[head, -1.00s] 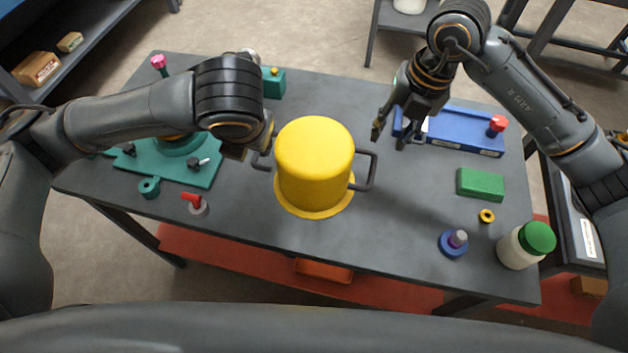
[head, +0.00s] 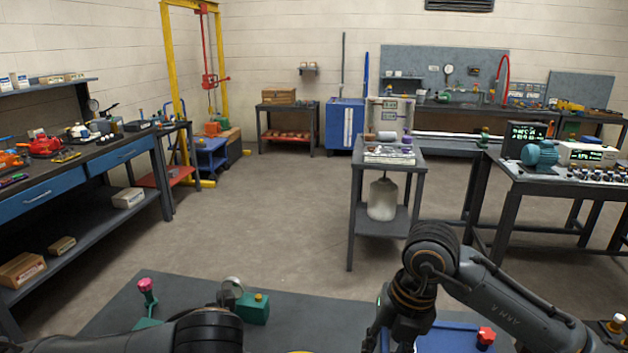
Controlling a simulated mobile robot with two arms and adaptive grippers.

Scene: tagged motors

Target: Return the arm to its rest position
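My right gripper (head: 386,338) hangs over the far part of the grey worktable (head: 118,318) at the bottom of the head view, in front of the blue tray (head: 448,340). Its fingers run to the lower picture edge, so their opening is unclear. Nothing shows in its grasp. Of my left arm only the dark wrist shows at the bottom left; its gripper is below the picture. Only a thin sliver of the yellow cover (head: 300,352) shows at the bottom edge.
A green block (head: 253,308) and a pink-knobbed post (head: 147,290) stand on the worktable. A red knob (head: 486,336) is at the blue tray. Beyond lie open floor, a small cart (head: 417,170), a left bench (head: 85,165) and a right bench (head: 560,190).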

